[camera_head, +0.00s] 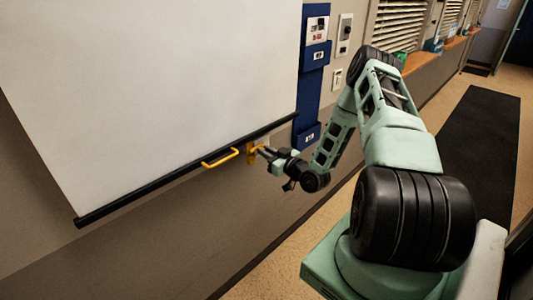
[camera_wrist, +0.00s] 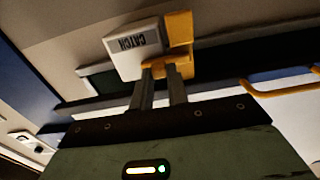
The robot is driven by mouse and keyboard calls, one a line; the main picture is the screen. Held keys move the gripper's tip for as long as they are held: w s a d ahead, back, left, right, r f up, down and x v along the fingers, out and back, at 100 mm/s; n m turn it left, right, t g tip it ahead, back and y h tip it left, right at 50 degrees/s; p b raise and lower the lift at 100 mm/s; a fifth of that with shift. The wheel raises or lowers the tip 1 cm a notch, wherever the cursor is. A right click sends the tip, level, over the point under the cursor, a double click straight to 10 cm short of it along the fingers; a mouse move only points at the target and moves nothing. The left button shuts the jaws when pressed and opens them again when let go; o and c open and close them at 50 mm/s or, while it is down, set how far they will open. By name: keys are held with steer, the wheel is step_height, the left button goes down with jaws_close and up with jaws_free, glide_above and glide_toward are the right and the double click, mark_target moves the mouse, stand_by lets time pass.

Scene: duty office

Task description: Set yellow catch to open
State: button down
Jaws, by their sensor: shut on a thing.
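The yellow catch (camera_head: 250,155) is on the wall at the lower right end of a white screen, by its black bottom bar. In the wrist view the yellow catch (camera_wrist: 179,28) stands beside a white plate (camera_wrist: 133,47) with upside-down lettering that seems to read CATCH. My gripper (camera_head: 262,150) reaches the catch from the right. In the wrist view my gripper (camera_wrist: 166,72) has its two fingers close together on a small yellow part of the catch. The fingertips partly hide that part, so I cannot tell which setting the catch is at.
A yellow handle (camera_head: 220,158) sticks out from the black bar (camera_head: 160,182) of the white screen (camera_head: 150,80), left of the catch. A blue wall panel (camera_head: 308,95) with switches is above right. Dark matting (camera_head: 475,140) lies on open floor at right.

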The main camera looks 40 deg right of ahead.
steer(key=d+b, duration=0.1)
steer(key=d, duration=0.2)
steer(key=shift+f, duration=0.1)
steer(key=shift+d, duration=0.2)
steer(key=c, duration=1.4)
jaws_free()
steer(key=shift+o, duration=0.2)
steer(key=shift+s, duration=0.15)
steer(key=s+b, duration=0.5)
steer(key=s, duration=1.2)
steer(key=shift+s, duration=0.1)
